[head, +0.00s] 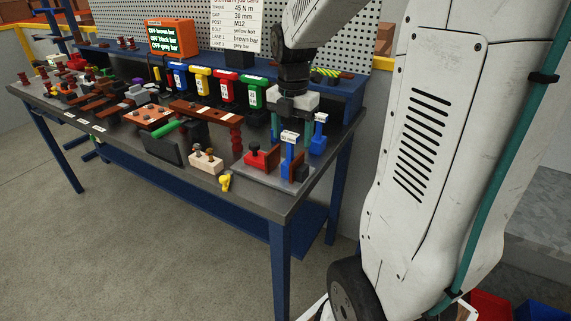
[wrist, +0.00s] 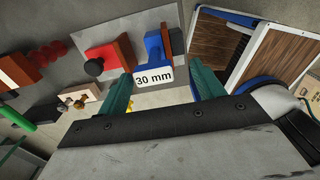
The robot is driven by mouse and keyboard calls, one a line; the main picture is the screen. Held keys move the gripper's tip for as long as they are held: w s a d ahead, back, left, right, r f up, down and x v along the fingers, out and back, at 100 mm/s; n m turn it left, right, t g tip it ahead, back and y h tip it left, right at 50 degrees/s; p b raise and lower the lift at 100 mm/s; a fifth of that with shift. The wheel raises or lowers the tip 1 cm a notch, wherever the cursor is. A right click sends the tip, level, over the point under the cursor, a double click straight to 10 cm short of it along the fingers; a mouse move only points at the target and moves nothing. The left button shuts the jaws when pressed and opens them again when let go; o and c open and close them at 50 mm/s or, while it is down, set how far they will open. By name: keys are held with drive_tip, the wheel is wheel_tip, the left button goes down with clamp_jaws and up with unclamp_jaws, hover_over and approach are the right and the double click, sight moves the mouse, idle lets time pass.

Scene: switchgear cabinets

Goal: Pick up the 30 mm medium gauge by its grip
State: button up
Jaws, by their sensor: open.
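The 30 mm gauge (wrist: 153,49) is blue, with a white label reading "30 mm" facing the wrist camera. In the head view a blue gauge with a white label (head: 289,168) stands upright on a grey plate near the bench's right end. My gripper (wrist: 163,86) is open, its green fingers on either side of the labelled end in the wrist view. In the head view my gripper (head: 290,139) points down over this gauge. Whether either finger touches it I cannot tell. The head view label is too small to read.
A red block with a dark knob (head: 261,160) stands just left of the gauge, with brown upright pieces close by. Another blue gauge (head: 318,138) stands behind to the right.

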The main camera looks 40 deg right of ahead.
sight(291, 141)
drive_tip(key=f, duration=0.4)
drive_tip(key=shift+w+f, duration=0.1)
drive_tip(key=shift+w, duration=0.1)
drive_tip(key=shift+d, duration=0.1)
drive_tip(key=c, duration=1.4)
